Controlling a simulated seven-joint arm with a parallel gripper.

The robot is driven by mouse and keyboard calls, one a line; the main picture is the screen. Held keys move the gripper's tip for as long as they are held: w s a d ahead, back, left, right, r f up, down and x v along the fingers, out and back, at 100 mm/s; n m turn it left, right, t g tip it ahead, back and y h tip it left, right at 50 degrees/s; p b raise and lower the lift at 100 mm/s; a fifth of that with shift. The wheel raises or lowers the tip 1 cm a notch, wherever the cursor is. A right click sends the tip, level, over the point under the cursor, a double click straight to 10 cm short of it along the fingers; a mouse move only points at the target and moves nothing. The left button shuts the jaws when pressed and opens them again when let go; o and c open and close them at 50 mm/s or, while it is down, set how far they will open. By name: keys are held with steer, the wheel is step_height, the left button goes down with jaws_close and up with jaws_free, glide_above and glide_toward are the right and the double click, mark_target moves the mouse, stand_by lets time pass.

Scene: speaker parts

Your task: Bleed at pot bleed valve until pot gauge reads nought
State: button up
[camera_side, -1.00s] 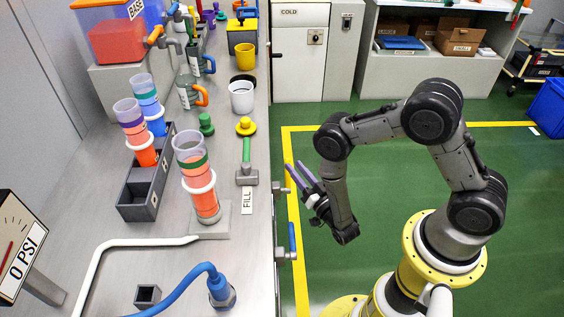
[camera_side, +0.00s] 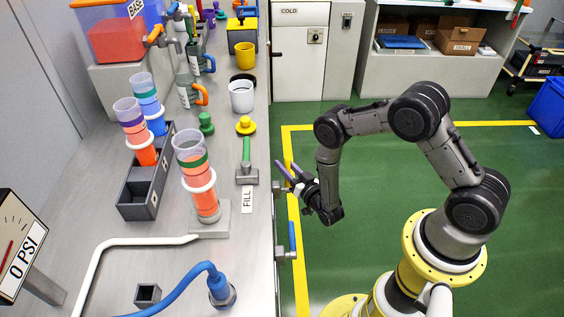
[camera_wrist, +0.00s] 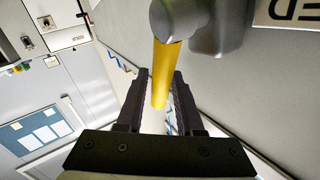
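My gripper (camera_side: 285,174) is at the bench's front edge, next to a grey valve fitting (camera_side: 279,188). In the wrist view, my gripper (camera_wrist: 163,80) has its fingers apart on either side of a yellow lever handle (camera_wrist: 160,72). Small gaps show beside the handle. The handle hangs from a grey valve body (camera_wrist: 215,22). A label ending in "ED" (camera_wrist: 288,12) is upside down and cut off at the upper right.
A blue-handled valve (camera_side: 292,238) sits on the same bench front, nearer the camera. The green floor (camera_side: 380,190) beside the bench is clear.

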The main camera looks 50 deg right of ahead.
steer(key=shift+x, duration=1.05)
jaws_close()
stand_by(0.7)
